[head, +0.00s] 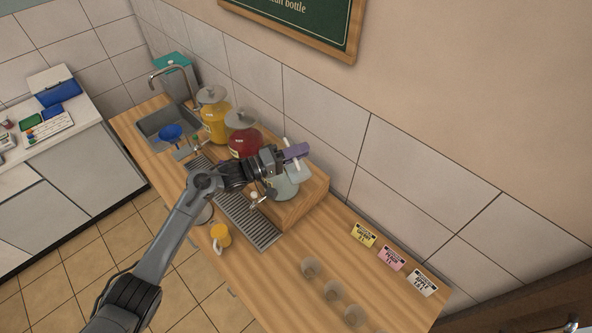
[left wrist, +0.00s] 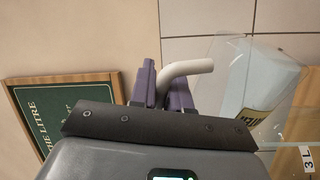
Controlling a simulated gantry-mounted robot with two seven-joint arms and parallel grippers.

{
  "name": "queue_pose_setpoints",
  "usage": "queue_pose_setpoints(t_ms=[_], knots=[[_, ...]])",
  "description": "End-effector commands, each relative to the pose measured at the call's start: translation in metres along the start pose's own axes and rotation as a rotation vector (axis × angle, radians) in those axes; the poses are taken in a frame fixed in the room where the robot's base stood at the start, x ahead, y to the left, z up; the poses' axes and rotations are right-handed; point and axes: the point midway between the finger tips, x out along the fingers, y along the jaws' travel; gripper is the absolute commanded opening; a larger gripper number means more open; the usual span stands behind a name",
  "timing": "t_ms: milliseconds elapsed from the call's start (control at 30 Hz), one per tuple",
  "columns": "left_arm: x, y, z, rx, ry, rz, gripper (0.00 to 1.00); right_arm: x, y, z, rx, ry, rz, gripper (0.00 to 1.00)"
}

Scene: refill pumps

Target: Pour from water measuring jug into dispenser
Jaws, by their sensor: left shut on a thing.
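My left gripper (head: 296,152) reaches over the wooden stand and is shut on the pale handle (left wrist: 188,69) of the clear water measuring jug. In the left wrist view the jug (left wrist: 262,80) holds pale blue water and bears a label reading WATER. In the head view the jug (head: 301,172) is over a pale, clear dispenser (head: 284,188) at the right end of the stand. The dispenser is partly hidden by my arm and the jug. I cannot tell how far the jug is tilted or whether water flows. My right gripper is out of view.
Red (head: 243,140) and yellow (head: 216,122) dispensers stand to the left, near a sink (head: 160,130) with a blue funnel (head: 171,131). An orange mug (head: 221,235) stands by the drip grate (head: 252,228). Clear cups (head: 332,290) and label cards (head: 391,258) are at right.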

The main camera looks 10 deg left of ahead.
Motion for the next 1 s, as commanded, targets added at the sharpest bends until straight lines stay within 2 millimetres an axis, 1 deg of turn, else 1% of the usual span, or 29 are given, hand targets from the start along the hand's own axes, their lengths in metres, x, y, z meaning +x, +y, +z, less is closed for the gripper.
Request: queue_pose_setpoints(t_ms=[200,1000], knots=[[0.0005,0.0029,-0.0043,-0.033,0.004,0.001,0.0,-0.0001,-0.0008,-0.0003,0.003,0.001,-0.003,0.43],[0.001,0.0057,-0.0087,-0.076,0.007,0.001,0.0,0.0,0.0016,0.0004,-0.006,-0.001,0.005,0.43]])
